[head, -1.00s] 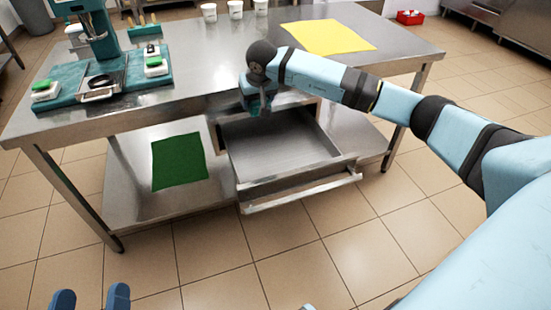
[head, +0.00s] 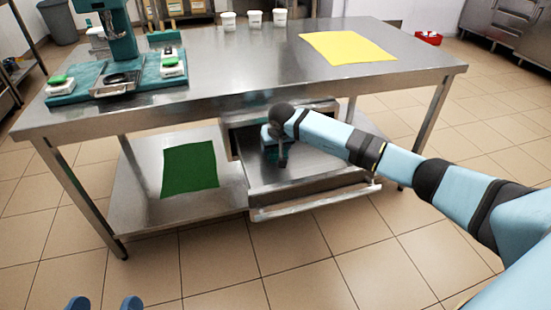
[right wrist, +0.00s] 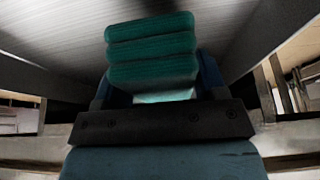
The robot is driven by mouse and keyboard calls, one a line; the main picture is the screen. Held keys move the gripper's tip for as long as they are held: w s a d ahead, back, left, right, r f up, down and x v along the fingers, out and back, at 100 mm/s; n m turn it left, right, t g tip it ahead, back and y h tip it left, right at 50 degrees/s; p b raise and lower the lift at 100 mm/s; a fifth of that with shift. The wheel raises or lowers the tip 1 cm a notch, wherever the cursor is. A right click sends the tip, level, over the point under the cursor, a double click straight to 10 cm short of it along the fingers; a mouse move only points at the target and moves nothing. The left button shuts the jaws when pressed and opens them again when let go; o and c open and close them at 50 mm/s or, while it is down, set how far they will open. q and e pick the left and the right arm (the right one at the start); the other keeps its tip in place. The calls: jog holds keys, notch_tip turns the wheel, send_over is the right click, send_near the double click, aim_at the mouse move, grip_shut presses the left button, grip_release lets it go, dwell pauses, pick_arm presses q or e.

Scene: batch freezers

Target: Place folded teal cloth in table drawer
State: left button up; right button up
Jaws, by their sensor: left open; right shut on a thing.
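The folded teal cloth (right wrist: 150,48) shows as a layered stack between the fingers of my right gripper (right wrist: 155,75) in the right wrist view. In the head view my right gripper (head: 272,143) is low, below the tabletop edge and inside the outline of the open table drawer (head: 315,201). The cloth is mostly hidden by the wrist there. The drawer floor looks bare. I cannot tell whether the cloth touches it. My left gripper (head: 104,303) is open and empty at the bottom left, with only its blue fingertips in view.
The steel table (head: 245,80) holds a yellow sheet (head: 347,48), white cups (head: 254,19) and a teal machine (head: 118,45). A green sheet (head: 189,167) lies on the lower shelf (head: 135,205), left of the drawer. The tiled floor in front is clear.

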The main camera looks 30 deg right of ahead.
pick_arm(q)
jog(key=shift+d+f+g+b, duration=0.1)
jog(key=shift+f+g+b, duration=0.2)
jog(key=shift+f+b, duration=0.5)
pick_arm(e)
jog(key=shift+f, duration=2)
pick_arm(q)
jog(key=shift+f, duration=0.3)
pick_arm(e)
jog(key=shift+f, duration=0.2)
jog(key=o, duration=0.9)
pick_arm(q)
jog(key=shift+f, duration=0.1)
pick_arm(e)
jog(key=shift+o, duration=0.2)
jog(key=shift+r+p, duration=0.4)
jog(key=shift+r, duration=0.15)
pick_arm(q)
notch_tip(320, 180, up, 6)
jog(key=t+p, duration=0.2)
jog(key=p, duration=0.1)
jog(key=shift+a+p, duration=0.25)
jog(key=shift+p, duration=0.05)
pick_arm(e)
jog(key=v, duration=1.1)
jog(key=shift+s+r, duration=0.15)
jog(key=shift+s, duration=0.05)
